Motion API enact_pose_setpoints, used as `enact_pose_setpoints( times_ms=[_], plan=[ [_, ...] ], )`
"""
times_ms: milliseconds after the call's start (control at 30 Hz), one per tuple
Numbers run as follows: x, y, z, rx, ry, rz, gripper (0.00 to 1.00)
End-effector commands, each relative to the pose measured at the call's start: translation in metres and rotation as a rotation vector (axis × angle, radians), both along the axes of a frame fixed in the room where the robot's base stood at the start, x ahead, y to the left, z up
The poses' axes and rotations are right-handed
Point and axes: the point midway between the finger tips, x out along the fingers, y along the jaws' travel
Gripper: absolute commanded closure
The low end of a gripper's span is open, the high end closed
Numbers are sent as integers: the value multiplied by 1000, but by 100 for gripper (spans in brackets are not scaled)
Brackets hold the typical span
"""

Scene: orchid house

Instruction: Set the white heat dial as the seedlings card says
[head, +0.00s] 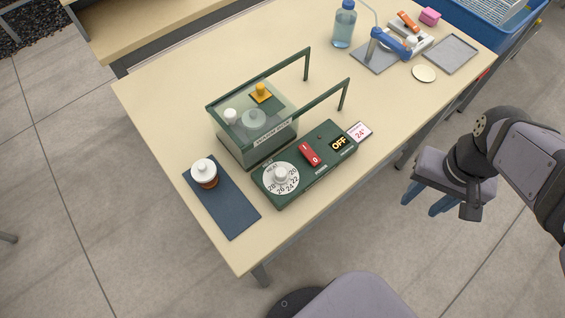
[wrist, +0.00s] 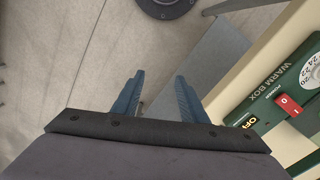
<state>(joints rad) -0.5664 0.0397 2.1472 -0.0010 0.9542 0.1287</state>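The white heat dial (head: 281,177) has a raised white knob and a ring of numbers. It sits at the near-left end of the green control box (head: 320,178); its pointer is too small to read. Part of the dial shows at the right edge of the wrist view (wrist: 312,73). The seedlings card (head: 360,132), white and pink, lies at the box's far-right end and reads 24°. My gripper (head: 424,201) is off the table's right side, well apart from the dial. Its blue fingers stand apart with nothing between them in the wrist view (wrist: 159,90).
The box has a red rocker switch (head: 310,154) and a display (head: 339,143) reading OFF. Behind stands a clear-walled warm box (head: 252,128) with green rails. A bottle (head: 344,25) stands farther back.

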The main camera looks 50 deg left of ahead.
Motion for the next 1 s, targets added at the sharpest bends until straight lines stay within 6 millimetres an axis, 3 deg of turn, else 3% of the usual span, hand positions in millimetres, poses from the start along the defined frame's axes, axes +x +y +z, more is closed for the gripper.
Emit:
enact_pose_setpoints(
  times_ms=[33, 200, 300, 433, 600, 700, 1000],
  plan=[
    [-5, 28, 8, 2, -1, 66, 61],
    [-38, 111, 33, 1, 0, 250, 61],
    [-68, 154, 47, 1, 0, 354, 61],
    [-111, 197, 62, 1, 1, 468, 61],
    [-156, 228, 75, 1, 1, 566, 61],
    [-171, 236, 79, -1, 1, 597, 61],
    [-178, 240, 77, -1, 2, 610, 61]
  ],
)
